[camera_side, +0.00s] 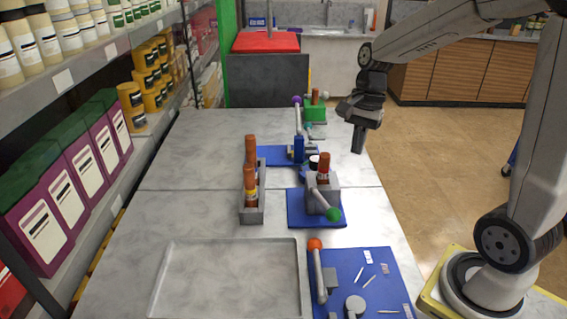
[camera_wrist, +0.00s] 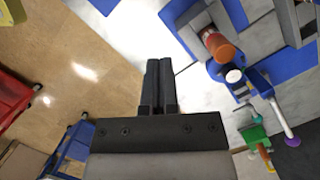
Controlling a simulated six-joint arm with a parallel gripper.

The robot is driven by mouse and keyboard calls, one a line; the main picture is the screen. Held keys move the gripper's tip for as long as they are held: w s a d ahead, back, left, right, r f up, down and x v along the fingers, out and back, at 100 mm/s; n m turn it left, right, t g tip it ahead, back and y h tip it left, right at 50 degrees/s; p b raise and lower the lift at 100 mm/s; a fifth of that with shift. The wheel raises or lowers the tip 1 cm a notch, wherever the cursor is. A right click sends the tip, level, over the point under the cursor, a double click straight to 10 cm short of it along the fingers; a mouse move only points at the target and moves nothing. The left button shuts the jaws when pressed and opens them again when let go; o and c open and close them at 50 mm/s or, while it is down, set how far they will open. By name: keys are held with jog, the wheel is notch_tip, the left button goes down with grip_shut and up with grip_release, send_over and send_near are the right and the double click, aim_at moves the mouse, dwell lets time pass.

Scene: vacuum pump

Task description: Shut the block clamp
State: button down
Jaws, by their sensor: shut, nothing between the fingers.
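My gripper (camera_side: 358,140) is shut and empty, pointing down above the table's right edge; its fingers (camera_wrist: 158,88) are together in the wrist view. Left of and nearer than it, a grey block (camera_side: 321,196) on a blue plate (camera_side: 294,218) holds an upright red-brown cylinder (camera_side: 324,167). A grey lever with a green knob (camera_side: 333,214) slants down at its front. Behind it, a blue post (camera_side: 299,148) carries an upright lever with a purple knob (camera_side: 297,100); that knob also shows in the wrist view (camera_wrist: 290,131). I cannot tell which is the block clamp.
A grey rack (camera_side: 251,216) holds brown cylinders. A green block (camera_side: 314,113) stands farther back. In front are an empty grey tray (camera_side: 230,290) and a blue board (camera_side: 378,268) with an orange-knobbed lever (camera_side: 315,245). Shelves line the left side.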

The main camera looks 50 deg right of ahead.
aim_at(325, 204)
jog(key=s+a+f, duration=0.1)
jog(key=a+f, duration=0.5)
jog(key=f, duration=0.4)
jog(key=shift+f, duration=0.25)
dwell(0.4)
jog(key=shift+s+a, duration=0.1)
jog(key=shift+s+a, duration=0.1)
jog(key=shift+a, duration=0.5)
jog(key=shift+f, duration=0.1)
